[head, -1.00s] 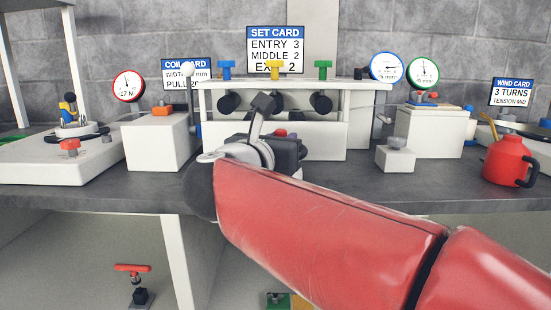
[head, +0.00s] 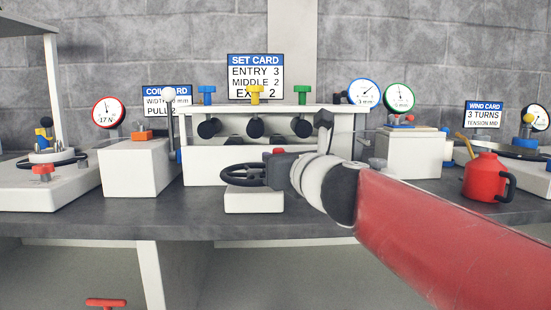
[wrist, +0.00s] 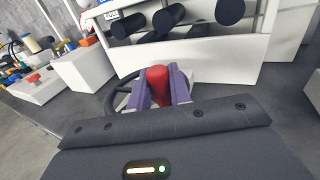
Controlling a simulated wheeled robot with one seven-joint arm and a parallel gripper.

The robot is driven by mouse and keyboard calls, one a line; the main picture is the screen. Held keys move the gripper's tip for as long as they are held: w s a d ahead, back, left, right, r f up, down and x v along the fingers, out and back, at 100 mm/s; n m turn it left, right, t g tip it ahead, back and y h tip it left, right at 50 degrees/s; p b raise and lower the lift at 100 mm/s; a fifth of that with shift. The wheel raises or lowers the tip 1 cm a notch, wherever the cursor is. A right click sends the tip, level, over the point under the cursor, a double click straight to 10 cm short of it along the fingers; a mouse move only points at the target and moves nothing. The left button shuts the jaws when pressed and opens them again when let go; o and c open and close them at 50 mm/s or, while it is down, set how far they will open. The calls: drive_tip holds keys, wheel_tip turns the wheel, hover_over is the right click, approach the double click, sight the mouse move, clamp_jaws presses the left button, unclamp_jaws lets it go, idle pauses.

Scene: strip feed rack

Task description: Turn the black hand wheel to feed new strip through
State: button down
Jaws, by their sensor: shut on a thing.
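The black hand wheel (head: 246,173) lies almost flat on a small white block (head: 253,200) in front of the roller rack. Part of its rim (wrist: 113,97) shows in the wrist view, left of the fingers. My gripper (head: 281,168) is at the wheel's right side, reaching in from the right. In the wrist view its two purple-grey fingers are shut on a red knob (wrist: 158,80) at the wheel. The red top of the knob also shows above my gripper in the head view (head: 279,151). My gripper hides the wheel's right part.
Behind the wheel stands the white rack (head: 230,167) with black rollers and blue, yellow and green screws. A set card (head: 255,77) stands above. A white box (head: 135,168) stands left, another (head: 410,155) right. A red can (head: 484,177) is further right. The front counter is clear.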

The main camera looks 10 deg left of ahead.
drive_tip(key=n+g+y, duration=0.1)
drive_tip(key=w+n+g+y+p, duration=0.1)
drive_tip(key=w+n+g+y, duration=0.1)
drive_tip(key=shift+d+r+p, duration=0.15)
drive_tip(key=shift+d+p, duration=0.1)
drive_tip(key=shift+p, duration=0.05)
drive_tip(key=n+g+y+p, duration=0.1)
drive_tip(key=w+n+g+y+p, duration=0.1)
drive_tip(key=g, duration=0.1)
drive_tip(key=n+g+y+p, duration=0.1)
drive_tip(key=g+p, duration=0.1)
drive_tip(key=shift+w+a+r+n, duration=0.15)
drive_tip(key=shift+w+n, duration=0.15)
drive_tip(key=n+g+p, duration=0.1)
drive_tip(key=g+p, duration=0.1)
drive_tip(key=w+n+g+y+p, duration=0.1)
drive_tip(key=g, duration=0.1)
drive_tip(key=shift+a+n+p, duration=0.25)
drive_tip(key=shift+n+p, duration=0.05)
drive_tip(key=n+g+p, duration=0.2)
drive_tip(key=g+p, duration=0.1)
drive_tip(key=g, duration=0.1)
drive_tip(key=shift+w+a+f+n, duration=0.2)
drive_tip(key=shift+w+a+n, duration=0.2)
drive_tip(key=shift+f+g, duration=0.1)
drive_tip(key=shift+g, duration=0.3)
drive_tip(key=c, duration=1.3)
unclamp_jaws()
drive_tip(key=shift+a, duration=0.1)
